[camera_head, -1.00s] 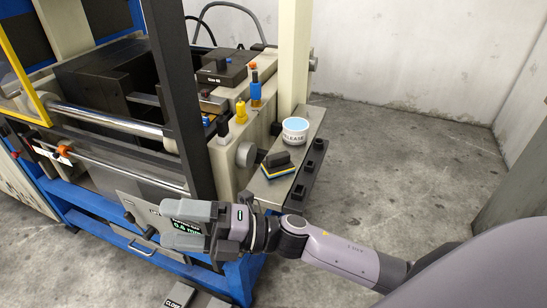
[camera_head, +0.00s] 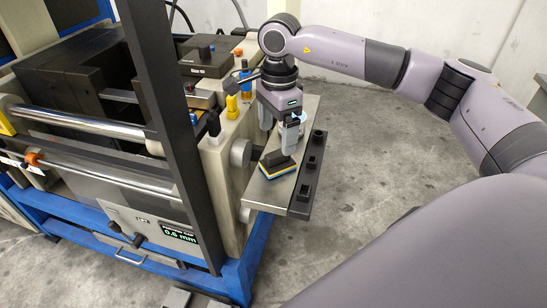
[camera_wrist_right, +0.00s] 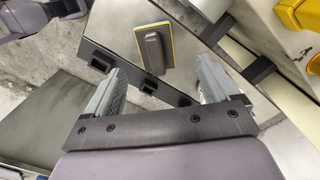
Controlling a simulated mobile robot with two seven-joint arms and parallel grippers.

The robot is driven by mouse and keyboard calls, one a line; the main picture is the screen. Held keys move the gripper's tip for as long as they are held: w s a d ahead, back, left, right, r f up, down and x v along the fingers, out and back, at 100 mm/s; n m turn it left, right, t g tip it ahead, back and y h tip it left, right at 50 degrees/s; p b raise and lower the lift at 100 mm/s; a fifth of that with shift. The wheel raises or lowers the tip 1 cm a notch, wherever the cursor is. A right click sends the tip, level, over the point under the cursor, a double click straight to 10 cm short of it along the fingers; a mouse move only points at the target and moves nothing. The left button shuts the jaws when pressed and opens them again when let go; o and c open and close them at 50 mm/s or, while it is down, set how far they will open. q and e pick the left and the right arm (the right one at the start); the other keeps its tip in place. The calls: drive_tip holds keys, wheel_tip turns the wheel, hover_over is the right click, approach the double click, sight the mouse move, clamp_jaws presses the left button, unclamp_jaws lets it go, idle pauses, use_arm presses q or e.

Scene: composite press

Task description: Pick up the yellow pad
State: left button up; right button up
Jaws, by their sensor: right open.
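The yellow pad (camera_head: 279,165) has a dark block handle on top and yellow and blue layers below. It lies flat on the narrow grey side shelf (camera_head: 262,193) of the press. It also shows in the right wrist view (camera_wrist_right: 153,45), ahead of the fingers. My right gripper (camera_head: 280,137) points down over the shelf, just above and behind the pad. In the right wrist view the gripper (camera_wrist_right: 158,72) is open, with nothing between its fingers, and the pad lies beyond the fingertips. My left gripper does not show.
A yellow knob (camera_head: 232,107) and a blue-marked fitting (camera_head: 246,84) stand on the press to the left. A dark slotted rail (camera_head: 308,170) edges the shelf. Open floor lies to the right.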

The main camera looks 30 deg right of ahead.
sight(278, 152)
drive_tip(key=shift+w+d, duration=0.1)
drive_tip(key=shift+d, duration=0.3)
drive_tip(key=shift+f, duration=0.4)
drive_tip(key=f, duration=0.4)
drive_tip(key=a+f+p, duration=0.1)
drive_tip(key=f, duration=0.1)
drive_tip(key=shift+s, duration=0.4)
drive_tip(key=c, duration=1.2)
